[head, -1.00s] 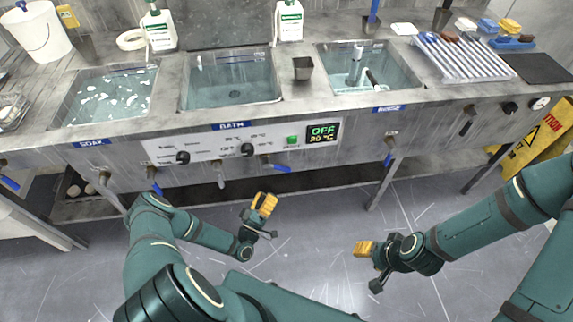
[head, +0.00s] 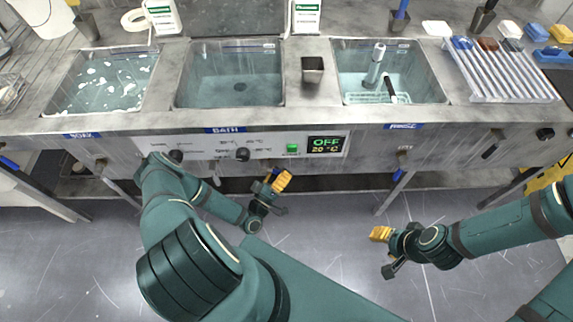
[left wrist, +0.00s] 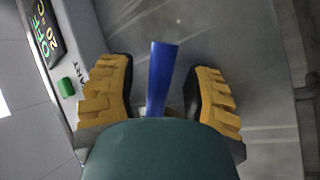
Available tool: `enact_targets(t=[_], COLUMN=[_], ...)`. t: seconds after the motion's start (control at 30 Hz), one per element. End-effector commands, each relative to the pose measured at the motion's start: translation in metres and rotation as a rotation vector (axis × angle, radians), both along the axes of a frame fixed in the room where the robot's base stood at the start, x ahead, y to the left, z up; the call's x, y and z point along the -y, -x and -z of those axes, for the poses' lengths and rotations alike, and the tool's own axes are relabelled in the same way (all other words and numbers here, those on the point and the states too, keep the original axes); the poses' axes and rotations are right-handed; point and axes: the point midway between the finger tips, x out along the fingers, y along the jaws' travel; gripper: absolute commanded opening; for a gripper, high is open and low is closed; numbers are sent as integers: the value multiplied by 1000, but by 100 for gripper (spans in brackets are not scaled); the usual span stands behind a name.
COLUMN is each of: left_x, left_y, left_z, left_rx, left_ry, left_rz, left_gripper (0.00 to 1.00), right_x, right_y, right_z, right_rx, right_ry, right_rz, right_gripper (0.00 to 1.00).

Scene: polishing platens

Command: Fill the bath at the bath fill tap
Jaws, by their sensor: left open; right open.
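The bath (head: 228,68) is the middle sink in the head view, behind its blue BATH label (head: 225,130). Clear bluish water seems to lie in it; its level is hard to judge. A blue tap lever (left wrist: 160,75) stands between my left gripper's fingers in the left wrist view, with gaps visible at its upper part. In the head view my left gripper (head: 276,184) is open below the bath panel and mostly hides that lever. The panel display (head: 326,145) reads OFF and 20 °C. My right gripper (head: 380,234) is open and empty over the floor.
The soak sink (head: 60,85) is left of the bath, and the rinse sink (head: 352,55) is right. A green button (head: 292,148) sits beside the display. Other blue-handled valves hang under the counter edge.

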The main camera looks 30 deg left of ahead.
Motion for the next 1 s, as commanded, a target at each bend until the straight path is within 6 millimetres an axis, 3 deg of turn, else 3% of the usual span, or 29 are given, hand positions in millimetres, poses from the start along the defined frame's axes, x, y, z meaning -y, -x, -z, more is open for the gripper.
enact_targets(t=[0.33, 0.4, 0.5, 1.0], left_x=[0, 0, 0, -3], left_y=[1, 1, 1, 2], left_z=[0, 0, 0, 3], left_rx=[1, 1, 1, -42], left_ry=[0, 0, 0, -72], left_rz=[-1, -1, -1, 2], left_gripper=[53, 28, 0, 0], right_x=[0, 0, 0, 0], right_y=[0, 0, 0, 1], right_z=[-1, -1, -1, -4], right_rx=[-1, -1, -1, -2], right_ry=[0, 0, 0, 0], right_rz=[0, 0, 0, 0], right_gripper=[47, 47, 47, 47])
